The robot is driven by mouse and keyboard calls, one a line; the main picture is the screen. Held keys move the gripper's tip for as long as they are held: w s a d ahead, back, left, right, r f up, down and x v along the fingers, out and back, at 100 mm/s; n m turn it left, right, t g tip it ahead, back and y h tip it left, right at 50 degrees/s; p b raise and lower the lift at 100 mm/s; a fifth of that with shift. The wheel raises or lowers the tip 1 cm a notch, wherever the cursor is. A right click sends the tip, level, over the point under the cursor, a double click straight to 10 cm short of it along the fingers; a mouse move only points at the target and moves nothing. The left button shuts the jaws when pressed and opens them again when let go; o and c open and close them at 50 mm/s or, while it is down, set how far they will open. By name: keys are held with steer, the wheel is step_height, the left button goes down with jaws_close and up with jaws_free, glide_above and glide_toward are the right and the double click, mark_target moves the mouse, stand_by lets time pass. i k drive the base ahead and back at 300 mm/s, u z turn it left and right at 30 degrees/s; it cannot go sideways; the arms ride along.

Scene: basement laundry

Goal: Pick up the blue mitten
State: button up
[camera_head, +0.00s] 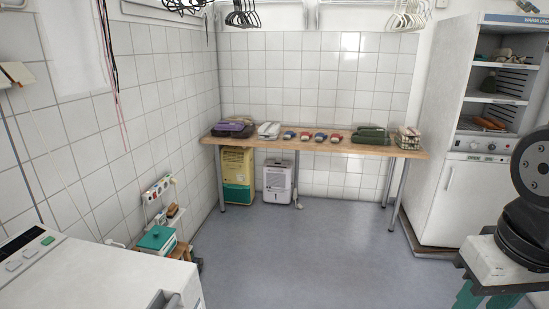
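A long wooden table (232,141) stands against the tiled back wall. A row of several small items lies along its middle. One small dark blue item (289,135) is at the row's left end and could be the blue mitten; it is too small to tell for sure. Beside it to the right is a red item (305,136). Further right are another small item with red and blue on it (320,137) and one more red item (336,137). My gripper is not in view; a black rounded part of my arm shows at the right edge, far from the table.
A purple item (233,129), a white device (269,130), a dark green case (370,135) and a wire basket (408,140) are also on the table. Dehumidifiers (278,184) stand beneath. A white appliance (100,275) is front left, a cabinet (462,190) right. The grey floor (310,250) between is clear.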

mark_target(287, 135)
steer(key=u, duration=0.15)
steer(key=i, duration=4.05)
steer(key=z, duration=0.3)
steer(key=i, duration=0.9)
steer(key=z, duration=0.1)
